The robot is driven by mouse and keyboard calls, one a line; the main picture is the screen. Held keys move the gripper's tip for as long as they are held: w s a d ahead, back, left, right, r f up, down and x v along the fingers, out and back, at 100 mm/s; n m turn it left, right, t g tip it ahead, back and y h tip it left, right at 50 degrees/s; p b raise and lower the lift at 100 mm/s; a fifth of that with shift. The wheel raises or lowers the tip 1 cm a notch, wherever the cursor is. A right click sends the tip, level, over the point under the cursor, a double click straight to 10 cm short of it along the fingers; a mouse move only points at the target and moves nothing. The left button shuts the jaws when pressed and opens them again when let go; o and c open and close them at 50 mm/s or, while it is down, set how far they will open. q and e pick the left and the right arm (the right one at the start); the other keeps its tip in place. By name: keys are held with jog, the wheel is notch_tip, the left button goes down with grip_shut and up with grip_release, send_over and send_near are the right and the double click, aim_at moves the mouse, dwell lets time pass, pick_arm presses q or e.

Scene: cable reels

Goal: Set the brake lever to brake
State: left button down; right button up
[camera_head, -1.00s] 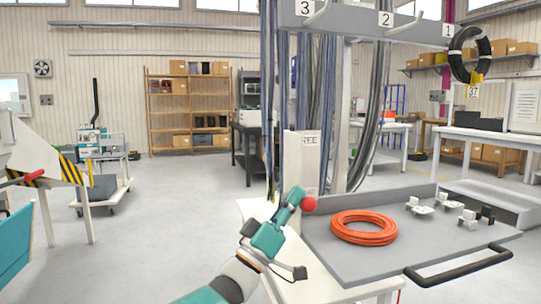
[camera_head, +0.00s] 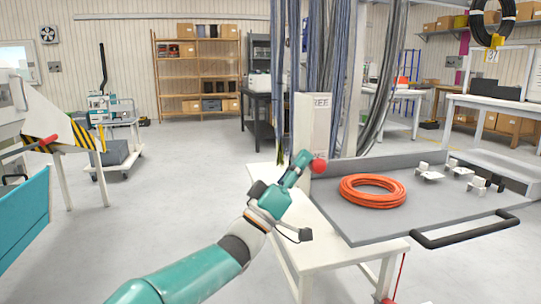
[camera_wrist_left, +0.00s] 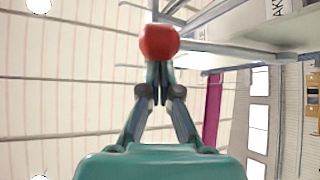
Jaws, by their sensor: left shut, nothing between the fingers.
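The brake lever shows as a red ball knob (camera_head: 318,165) beside a white box (camera_head: 315,122) with a partly readable label, "REE", on its upper part. My left gripper (camera_head: 303,160) is just left of the knob, its fingers shut with nothing between them. In the left wrist view the red knob (camera_wrist_left: 158,42) stands directly past the shut fingertips (camera_wrist_left: 157,78). I cannot tell whether they touch. The lever's stem is hidden. My right gripper is not in view.
An orange cable coil (camera_head: 372,191) lies on a grey tray (camera_head: 350,226) with a black handle (camera_head: 465,233), right of my left arm. Grey-blue cables hang behind the box. At left stands a hopper with striped edging (camera_head: 85,137). Floor between is clear.

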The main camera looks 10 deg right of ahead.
pick_arm(q)
notch_tip(320, 180, up, 4)
jog(key=a+p, duration=0.2)
jog(key=w+f+v, duration=0.1)
jog(key=v, duration=0.9)
jog(key=shift+f, duration=0.3)
jog(key=shift+w, duration=0.15)
